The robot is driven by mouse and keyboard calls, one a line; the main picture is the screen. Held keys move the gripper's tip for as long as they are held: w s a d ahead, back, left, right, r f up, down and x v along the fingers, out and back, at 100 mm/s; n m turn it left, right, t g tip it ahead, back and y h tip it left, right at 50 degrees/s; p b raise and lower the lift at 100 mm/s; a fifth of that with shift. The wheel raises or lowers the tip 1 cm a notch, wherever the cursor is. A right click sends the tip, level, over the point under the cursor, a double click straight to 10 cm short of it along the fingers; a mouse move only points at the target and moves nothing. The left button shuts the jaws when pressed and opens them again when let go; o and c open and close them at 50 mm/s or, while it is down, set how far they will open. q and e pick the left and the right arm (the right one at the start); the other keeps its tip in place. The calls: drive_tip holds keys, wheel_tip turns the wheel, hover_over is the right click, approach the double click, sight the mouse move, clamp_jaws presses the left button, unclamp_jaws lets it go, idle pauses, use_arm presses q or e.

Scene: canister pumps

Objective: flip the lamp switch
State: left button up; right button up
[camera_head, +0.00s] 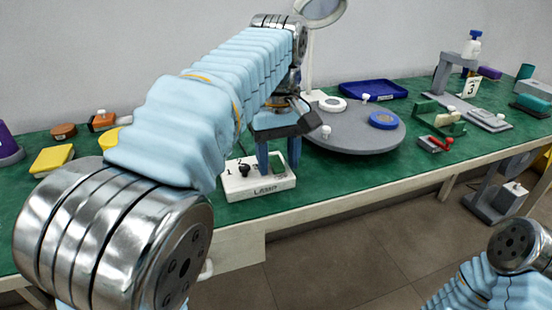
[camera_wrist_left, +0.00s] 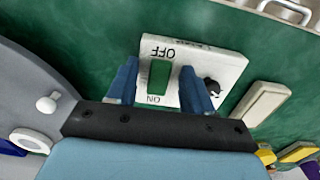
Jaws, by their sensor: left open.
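The white switch box (camera_head: 262,186) marked LAMP stands near the table's front edge, with a black knob (camera_head: 243,170) on its left part. In the left wrist view, a green rocker switch (camera_wrist_left: 159,78) on the box (camera_wrist_left: 225,66) lies between OFF and ON labels. My left gripper (camera_head: 278,166) is above the box, fingers pointing down. Its two blue fingers (camera_wrist_left: 160,92) are apart, one to each side of the rocker, with nothing held. I cannot tell whether they touch the box. My right gripper is out of view; only part of that arm shows at the lower right.
A grey round turntable (camera_head: 350,137) with small white and blue parts is close to the right of my left gripper. A lamp with a round head (camera_head: 340,10) stands behind. A yellow block (camera_head: 52,159) is at the left. Green table (camera_head: 215,212) shows bare beside the box.

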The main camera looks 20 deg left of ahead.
use_arm(q)
drive_tip(key=c, duration=0.9)
drive_tip(key=shift+r+p, duration=0.2)
drive_tip(key=shift+p, duration=0.15)
clamp_jaws()
drive_tip(key=p, duration=0.1)
drive_tip(key=g+p, duration=0.1)
drive_tip(key=shift+w+a+r+h+p, duration=0.2)
drive_tip(key=shift+r+h+p, duration=0.05)
drive_tip(key=shift+h+p, duration=0.15)
drive_tip(key=shift+w+a+f+g+b, duration=0.1)
drive_tip(key=shift+f+g+b, duration=0.2)
drive_tip(key=shift+f+b, duration=0.1)
drive_tip(key=shift+w+r+g+h, duration=0.1)
drive_tip(key=shift+g+h, duration=0.5)
drive_tip(key=o, duration=0.9)
unclamp_jaws()
